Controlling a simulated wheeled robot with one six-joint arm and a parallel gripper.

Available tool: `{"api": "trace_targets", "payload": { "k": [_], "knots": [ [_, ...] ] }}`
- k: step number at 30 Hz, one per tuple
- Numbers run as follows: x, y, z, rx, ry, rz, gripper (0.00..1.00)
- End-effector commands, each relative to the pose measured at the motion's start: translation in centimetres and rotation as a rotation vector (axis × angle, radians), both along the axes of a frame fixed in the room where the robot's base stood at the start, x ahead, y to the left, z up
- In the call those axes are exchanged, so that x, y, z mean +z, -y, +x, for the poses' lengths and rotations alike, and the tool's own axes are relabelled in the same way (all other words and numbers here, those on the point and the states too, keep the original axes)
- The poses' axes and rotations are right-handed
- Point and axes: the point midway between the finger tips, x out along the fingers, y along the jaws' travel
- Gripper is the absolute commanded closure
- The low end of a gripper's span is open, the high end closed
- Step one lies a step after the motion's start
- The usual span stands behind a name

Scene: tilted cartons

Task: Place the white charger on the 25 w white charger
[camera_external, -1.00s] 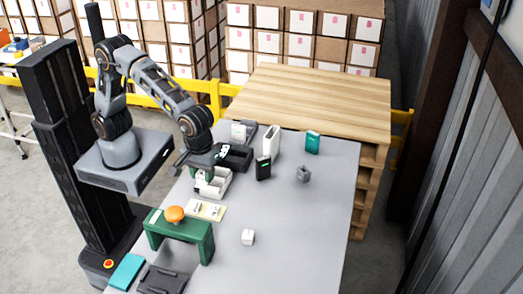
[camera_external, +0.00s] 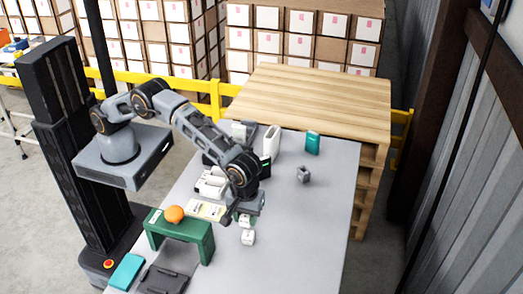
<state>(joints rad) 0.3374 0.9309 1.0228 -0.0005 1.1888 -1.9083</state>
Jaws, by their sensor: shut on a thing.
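A small white charger (camera_external: 248,238) stands on the grey table, right of the green stand. My gripper (camera_external: 244,216) is directly above it, pointing down. The gripper is shut on a second small white charger (camera_external: 245,222), which shows just below the fingers. The held charger looks very close above the standing one; I cannot tell whether they touch. The arm hides part of the table behind the gripper, and the wattage markings are too small to read.
A green stand with an orange button (camera_external: 174,214) is to the left. White items (camera_external: 211,184), a tall white box (camera_external: 271,142), a teal box (camera_external: 312,143) and a small grey object (camera_external: 303,174) stand farther back. The table's right side is clear.

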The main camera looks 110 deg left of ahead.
Motion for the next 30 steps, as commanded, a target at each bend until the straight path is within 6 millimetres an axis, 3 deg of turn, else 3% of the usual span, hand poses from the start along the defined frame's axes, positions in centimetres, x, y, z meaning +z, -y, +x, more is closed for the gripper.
{"api": "trace_targets", "payload": {
  "k": [6, 13, 26, 27, 30],
  "knots": [
    [-0.8, 0.2, 0.6, 0.0, -0.001, 0.0, 0.88],
    [-3.6, 0.2, 0.5, 0.0, -0.003, 0.001, 0.88],
    [-4.3, 0.2, 0.6, 0.0, 0.0, 0.0, 0.88],
    [-4.2, 0.2, 0.6, 0.0, 0.0, 0.0, 0.61],
    [-4.1, 0.2, 0.6, 0.0, 0.0, 0.0, 0.52]
  ]
}}
